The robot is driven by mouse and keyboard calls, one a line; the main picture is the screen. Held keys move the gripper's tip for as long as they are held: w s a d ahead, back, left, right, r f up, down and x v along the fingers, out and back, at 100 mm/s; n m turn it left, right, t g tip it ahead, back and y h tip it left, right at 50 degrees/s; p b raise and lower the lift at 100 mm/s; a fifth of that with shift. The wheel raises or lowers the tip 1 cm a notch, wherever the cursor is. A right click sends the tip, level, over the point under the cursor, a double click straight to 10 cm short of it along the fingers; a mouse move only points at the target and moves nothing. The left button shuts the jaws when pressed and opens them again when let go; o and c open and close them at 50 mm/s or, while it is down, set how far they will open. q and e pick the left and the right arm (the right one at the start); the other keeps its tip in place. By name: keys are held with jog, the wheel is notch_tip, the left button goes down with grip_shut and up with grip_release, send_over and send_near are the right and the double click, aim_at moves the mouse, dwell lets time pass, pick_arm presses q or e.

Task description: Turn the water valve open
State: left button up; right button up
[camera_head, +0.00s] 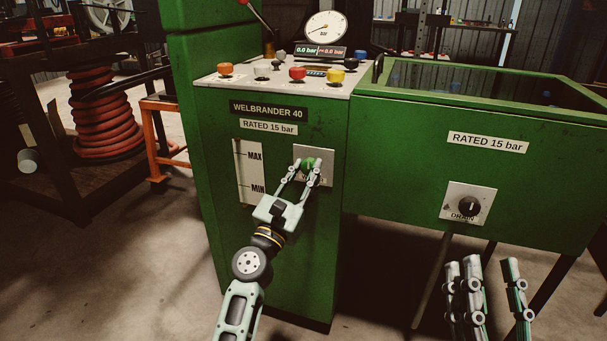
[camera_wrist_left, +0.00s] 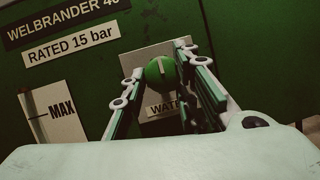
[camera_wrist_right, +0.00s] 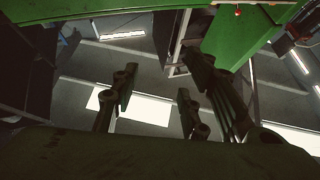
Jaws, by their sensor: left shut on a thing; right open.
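The water valve is a round green knob (camera_wrist_left: 161,72) with a pale line mark, on a grey plate (camera_wrist_left: 130,62) whose label is partly hidden and reads "WAT". The knob also shows in the head view (camera_head: 308,165), on the front of the green machine. My left gripper (camera_head: 306,166) is shut on the knob, with one finger on each side of it in the left wrist view (camera_wrist_left: 162,76). The pale line on the knob stands near upright in that view. My right gripper (camera_head: 492,266) is open and empty, low at the right below the tank.
The green machine (camera_head: 225,215) carries several coloured buttons and a pressure gauge (camera_head: 326,27) on top. A green tank (camera_head: 400,150) adjoins it on the right, with a black drain knob (camera_head: 469,206). A red hose coil (camera_head: 100,110) stands at left. The floor in front is clear.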

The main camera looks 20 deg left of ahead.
pick_arm(q)
jog(key=shift+a, duration=0.25)
jog(key=shift+c, duration=0.9)
